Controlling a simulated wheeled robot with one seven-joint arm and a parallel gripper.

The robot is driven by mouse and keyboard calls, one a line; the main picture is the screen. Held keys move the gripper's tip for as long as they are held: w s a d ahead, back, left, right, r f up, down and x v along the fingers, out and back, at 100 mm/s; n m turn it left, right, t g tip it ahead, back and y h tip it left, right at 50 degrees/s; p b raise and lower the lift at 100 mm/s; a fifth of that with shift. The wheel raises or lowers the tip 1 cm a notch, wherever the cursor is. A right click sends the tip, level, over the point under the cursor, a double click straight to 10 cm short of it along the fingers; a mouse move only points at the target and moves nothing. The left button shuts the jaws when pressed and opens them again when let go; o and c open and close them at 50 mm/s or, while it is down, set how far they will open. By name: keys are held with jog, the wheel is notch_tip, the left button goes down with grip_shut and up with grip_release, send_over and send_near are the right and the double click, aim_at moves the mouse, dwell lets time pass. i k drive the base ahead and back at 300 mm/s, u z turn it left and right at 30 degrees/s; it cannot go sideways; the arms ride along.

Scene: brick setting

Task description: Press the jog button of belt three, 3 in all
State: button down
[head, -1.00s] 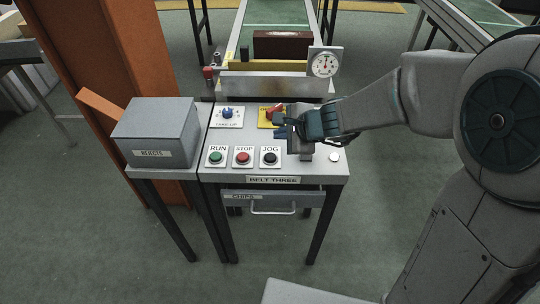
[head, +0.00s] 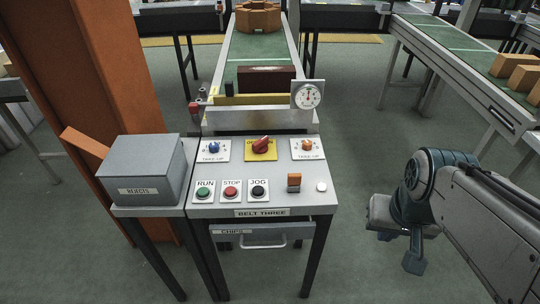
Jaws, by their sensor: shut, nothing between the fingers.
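The belt three console (head: 240,212) stands ahead, with the BELT THREE label on its front edge. The black JOG button (head: 258,191) sits on a white plate, to the right of the red STOP button (head: 231,192) and the green RUN button (head: 204,193). All three show unobstructed. My gripper (head: 414,262) is off to the right of the console, over the floor, pointing down. It is shut, holds nothing and is well apart from the button.
Also on the console are a blue take-up knob (head: 214,147), a red rotary switch (head: 261,144), an orange take-up knob (head: 307,146), an orange rocker (head: 294,182) and a white button (head: 321,186). A rejects box (head: 147,170) stands left. A dial gauge (head: 307,95) rises behind.

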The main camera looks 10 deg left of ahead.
aim_at(258, 190)
jog(key=z, duration=2.5)
jog(key=k, duration=1.75)
jog(key=u, duration=2.3)
jog(key=i, duration=0.55)
